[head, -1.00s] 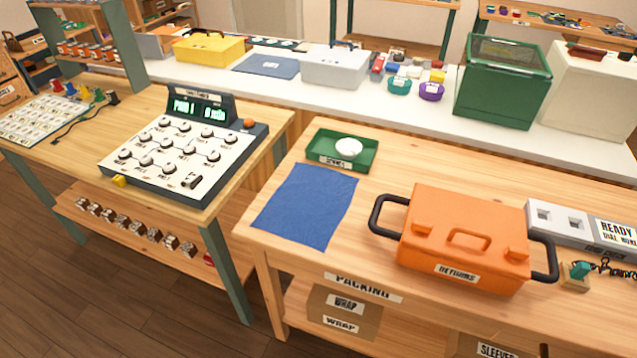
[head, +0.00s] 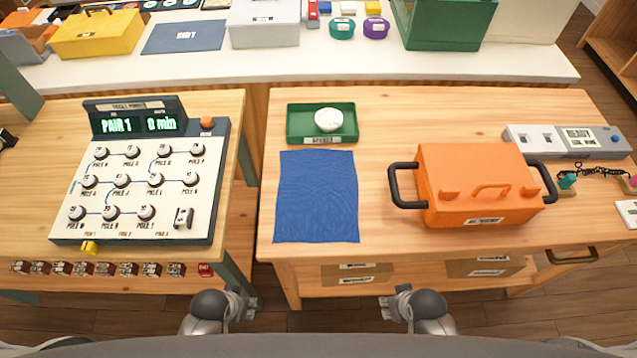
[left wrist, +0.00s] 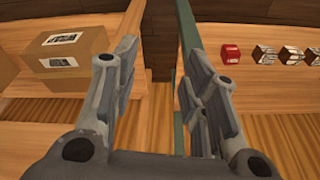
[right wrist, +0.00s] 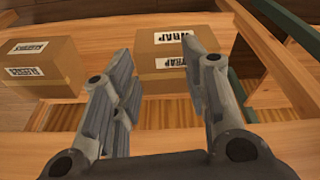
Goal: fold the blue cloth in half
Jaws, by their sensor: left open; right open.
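The blue cloth (head: 317,197) lies flat and unfolded on the left part of the wooden packing table (head: 385,130), its near edge close to the table's front edge. My left gripper (head: 250,301) is open and empty, in front of the gap between the two tables and below the cloth in the head view. My right gripper (head: 390,303) is open and empty, in front of the packing table and to the right of the cloth. Both wrist views show spread, empty fingers, at the left (left wrist: 160,70) and at the right (right wrist: 157,75). Neither gripper touches the cloth.
A green tray (head: 293,124) with a white item (head: 328,120) sits just behind the cloth. An orange case (head: 470,185) with black handles stands to its right. A dial panel (head: 140,180) is on the left table. Cardboard boxes (right wrist: 165,60) sit on the shelf below.

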